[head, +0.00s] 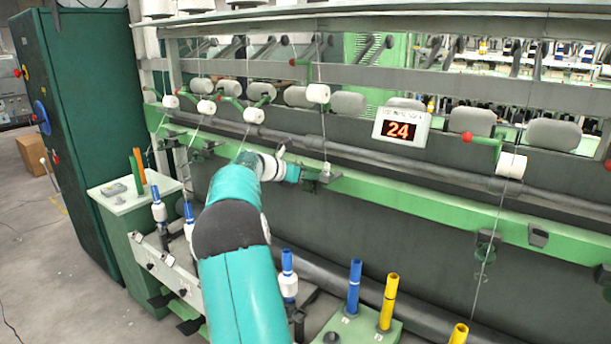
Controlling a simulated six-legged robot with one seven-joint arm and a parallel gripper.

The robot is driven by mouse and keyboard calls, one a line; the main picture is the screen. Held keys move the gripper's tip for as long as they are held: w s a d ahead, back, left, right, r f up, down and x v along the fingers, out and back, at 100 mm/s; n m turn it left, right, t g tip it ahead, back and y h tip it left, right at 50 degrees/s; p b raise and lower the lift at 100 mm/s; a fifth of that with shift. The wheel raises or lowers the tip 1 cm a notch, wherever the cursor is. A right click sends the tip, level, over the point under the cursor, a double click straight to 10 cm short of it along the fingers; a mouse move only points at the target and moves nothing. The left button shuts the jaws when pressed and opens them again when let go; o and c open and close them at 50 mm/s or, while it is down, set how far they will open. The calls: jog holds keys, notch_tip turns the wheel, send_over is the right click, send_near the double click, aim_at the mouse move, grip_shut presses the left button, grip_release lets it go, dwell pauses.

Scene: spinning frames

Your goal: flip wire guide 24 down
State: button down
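The display marked 24 (401,127) hangs on the front of the spinning frame. Below and left of it, a small dark metal bracket (322,180), which looks like a wire guide, sits on the green rail. Its number is not readable, and whether it is up or down is too small to tell. My teal and black arm reaches up from the bottom of the head view to the rail. My gripper (304,174) is at the left side of this bracket. I cannot tell whether it touches it, and its fingers are too small to read.
White bobbins on green and red arms (318,93) hang above the rail, with thread running down past it. Another bracket (487,246) is farther right. Blue and yellow spindles (388,301) stand below, right of my arm. A green cabinet (85,130) stands left, beside open floor.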

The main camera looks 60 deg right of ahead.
jog(key=shift+w+a+f+h, duration=0.25)
jog(key=shift+w+a+h, duration=0.25)
jog(key=shift+h, duration=0.2)
jog(key=c, duration=1.2)
grip_release()
jog(key=shift+w+f, duration=0.1)
jog(key=shift+f, duration=0.05)
jog(key=shift+c, duration=0.2)
jog(key=shift+s+d, duration=0.1)
jog(key=shift+s, duration=0.2)
jog(key=shift+r, duration=0.2)
jog(key=v, duration=1.3)
jog(key=shift+w+a, duration=0.3)
